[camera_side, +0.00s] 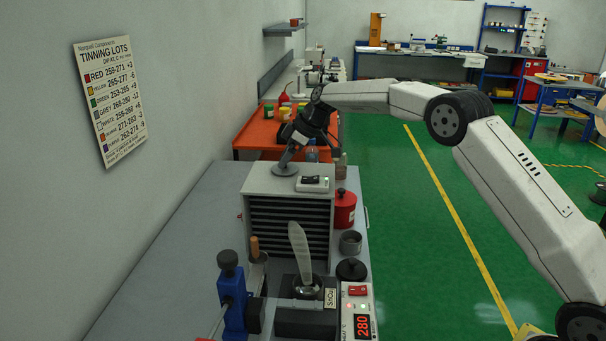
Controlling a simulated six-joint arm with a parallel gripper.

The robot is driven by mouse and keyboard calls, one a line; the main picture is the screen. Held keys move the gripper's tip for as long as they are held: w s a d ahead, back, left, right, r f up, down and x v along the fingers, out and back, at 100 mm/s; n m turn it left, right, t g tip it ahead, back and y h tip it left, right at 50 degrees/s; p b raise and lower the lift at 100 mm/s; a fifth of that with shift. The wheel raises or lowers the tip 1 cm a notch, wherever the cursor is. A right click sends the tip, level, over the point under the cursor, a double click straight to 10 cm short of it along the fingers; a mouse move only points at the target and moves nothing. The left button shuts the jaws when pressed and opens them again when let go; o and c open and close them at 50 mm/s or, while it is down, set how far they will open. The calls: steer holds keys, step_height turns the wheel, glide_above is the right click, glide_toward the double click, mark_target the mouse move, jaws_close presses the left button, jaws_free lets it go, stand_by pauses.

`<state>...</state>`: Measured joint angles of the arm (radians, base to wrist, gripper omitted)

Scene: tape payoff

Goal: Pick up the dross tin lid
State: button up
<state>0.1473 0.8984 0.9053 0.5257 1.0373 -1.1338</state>
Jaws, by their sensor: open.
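A black round lid with a small knob (351,270), which looks like the dross tin lid, lies at the right edge of the grey bench, near the solder pot. A small grey open tin (350,242) stands just behind it. My gripper (300,138) is above the back of the grey louvred box, well behind and above the lid. It is open and holds nothing that I can see. Its fingertips are dark and hard to separate from the things behind them.
A solder pot (307,288), a red-display controller (358,312) and a blue clamp stand (231,300) crowd the front.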

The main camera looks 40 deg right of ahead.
mark_target(290, 169)
steer(key=shift+c, duration=0.2)
jaws_close()
steer(key=shift+r, duration=0.15)
steer(key=shift+r, duration=1.5)
steer(key=shift+s+r, duration=0.55)
steer(key=shift+r, duration=0.05)
steer(key=s+r, duration=0.8)
steer(key=s, duration=0.5)
steer(key=shift+a+r, duration=0.2)
steer(key=shift+r, duration=0.05)
